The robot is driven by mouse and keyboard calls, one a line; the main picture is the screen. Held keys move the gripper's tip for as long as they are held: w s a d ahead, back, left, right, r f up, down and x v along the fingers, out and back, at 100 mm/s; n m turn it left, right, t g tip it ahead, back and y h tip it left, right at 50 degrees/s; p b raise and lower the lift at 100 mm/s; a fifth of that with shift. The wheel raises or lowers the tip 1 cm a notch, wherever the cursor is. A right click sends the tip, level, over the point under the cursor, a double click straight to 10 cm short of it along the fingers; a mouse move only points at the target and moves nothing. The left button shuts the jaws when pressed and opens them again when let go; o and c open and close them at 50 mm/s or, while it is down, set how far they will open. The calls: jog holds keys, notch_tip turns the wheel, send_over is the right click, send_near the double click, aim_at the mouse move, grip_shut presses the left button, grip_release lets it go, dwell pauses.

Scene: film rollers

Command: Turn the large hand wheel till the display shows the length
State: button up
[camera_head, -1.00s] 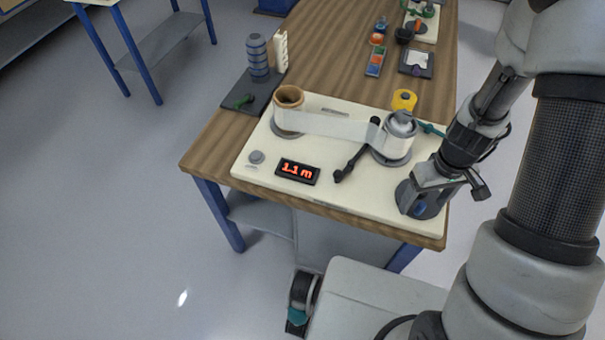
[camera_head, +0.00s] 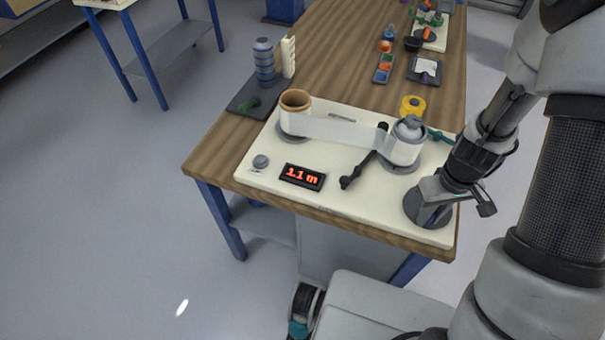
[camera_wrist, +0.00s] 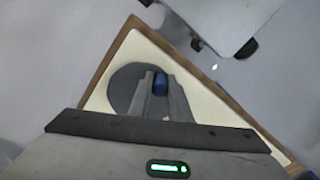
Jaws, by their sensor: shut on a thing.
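The large hand wheel (camera_head: 421,212) is a dark grey disc at the right front corner of the cream base plate (camera_head: 330,199). In the wrist view the wheel (camera_wrist: 122,85) shows beside my fingers, with a blue knob (camera_wrist: 160,82) on it between them. My gripper (camera_head: 446,197) is over the wheel and shut on the blue knob. The display (camera_head: 302,177) reads 1.1 m in red. White film (camera_head: 338,131) spans from the left roller (camera_head: 295,112) with a brown core to the right roller (camera_head: 407,142).
A black lever (camera_head: 358,169) lies between the rollers, near the right one. A yellow tape roll (camera_head: 412,106) stands behind the plate.

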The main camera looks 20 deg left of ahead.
dwell(0.4)
jog(key=shift+w+d+b, duration=0.25)
jog(key=shift+d+b, duration=0.15)
jog(key=shift+d, duration=0.8)
jog(key=o, duration=1.6)
jog(key=shift+a, duration=0.15)
jog(key=shift+o, duration=0.2)
jog(key=shift+r, duration=0.1)
notch_tip(320, 180, up, 7)
jog(key=p, duration=0.5)
